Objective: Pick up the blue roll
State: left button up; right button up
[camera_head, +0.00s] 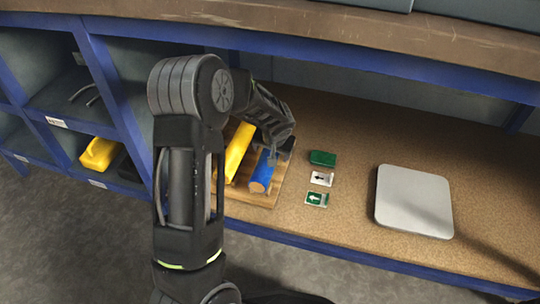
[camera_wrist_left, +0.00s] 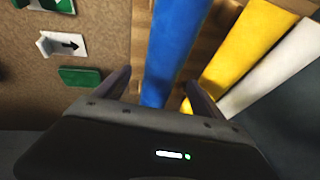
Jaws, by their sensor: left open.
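The blue roll (camera_head: 263,172) lies on a wooden board (camera_head: 285,185) on the shelf, beside a yellow roll (camera_head: 238,152). My left gripper (camera_head: 275,145) is over the far end of the blue roll, which it partly hides in the head view. In the left wrist view, the blue roll (camera_wrist_left: 174,45) runs between the two open fingers (camera_wrist_left: 160,80). I cannot tell whether either finger touches it. The yellow roll (camera_wrist_left: 240,50) is close beside the right-hand finger there. My right gripper is not in view.
A pale roll (camera_wrist_left: 275,70) lies beyond the yellow one. A green block (camera_head: 322,158) and two small arrow signs (camera_head: 319,178) (camera_head: 316,199) lie right of the board. A flat grey plate (camera_head: 413,200) lies further right. A wooden top (camera_head: 330,27) overhangs the shelf.

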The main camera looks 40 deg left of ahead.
aim_at(270, 152)
pick_arm(q)
jog(key=x, duration=0.4)
jog(key=shift+a, duration=0.15)
dwell(0.4)
grip_shut()
dwell(0.6)
jog(key=shift+w, duration=0.1)
